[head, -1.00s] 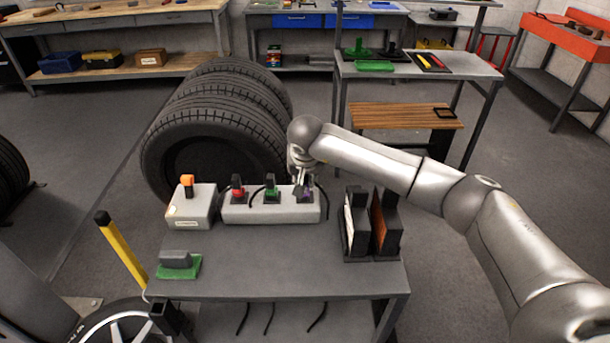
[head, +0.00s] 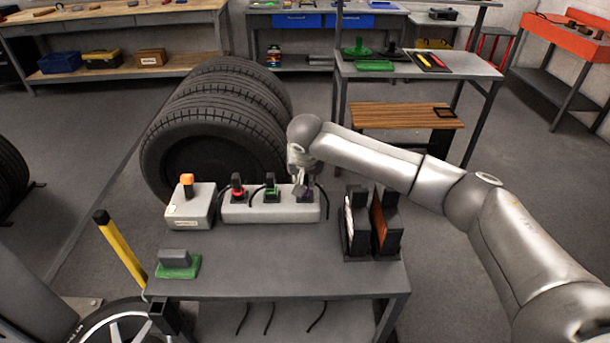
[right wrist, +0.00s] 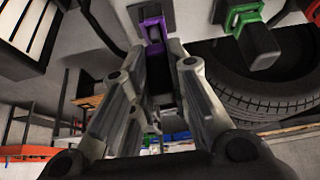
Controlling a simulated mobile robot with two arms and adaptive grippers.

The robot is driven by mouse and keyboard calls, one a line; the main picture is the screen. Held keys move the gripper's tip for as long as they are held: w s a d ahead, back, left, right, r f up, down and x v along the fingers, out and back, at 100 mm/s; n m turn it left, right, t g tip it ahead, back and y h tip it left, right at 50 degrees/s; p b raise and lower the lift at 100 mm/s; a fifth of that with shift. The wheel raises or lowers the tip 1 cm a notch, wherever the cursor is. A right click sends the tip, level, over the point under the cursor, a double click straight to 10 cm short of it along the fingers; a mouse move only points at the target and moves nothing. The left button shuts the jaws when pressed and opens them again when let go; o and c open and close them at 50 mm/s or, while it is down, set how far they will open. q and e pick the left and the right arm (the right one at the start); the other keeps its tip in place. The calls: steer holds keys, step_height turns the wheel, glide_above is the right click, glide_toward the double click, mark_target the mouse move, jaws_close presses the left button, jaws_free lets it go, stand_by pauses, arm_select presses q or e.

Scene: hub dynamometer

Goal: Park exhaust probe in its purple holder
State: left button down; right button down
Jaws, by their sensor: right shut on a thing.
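The purple holder (right wrist: 152,27) is at the top of the right wrist view. In the head view it is at the right end of the grey block (head: 270,214), mostly hidden by my right gripper (head: 302,192). In the right wrist view my right gripper (right wrist: 155,88) is shut on the dark exhaust probe (right wrist: 160,72). The probe's upper end meets the purple holder; I cannot tell how deep it sits. My left gripper is not in view.
Red (head: 237,192) and green (head: 271,190) holders with black probes stand left of the gripper on the same block. An orange-topped box (head: 188,208) is further left. Upright binders (head: 357,228) stand to the right. Tires (head: 215,130) are behind.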

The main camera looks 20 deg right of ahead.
steer(key=shift+f, duration=0.15)
steer(key=shift+f+b, duration=0.5)
steer(key=shift+b, duration=0.1)
steer(key=c, duration=1.3)
jaws_free()
steer(key=shift+r, duration=0.1)
steer(key=v, duration=1.2)
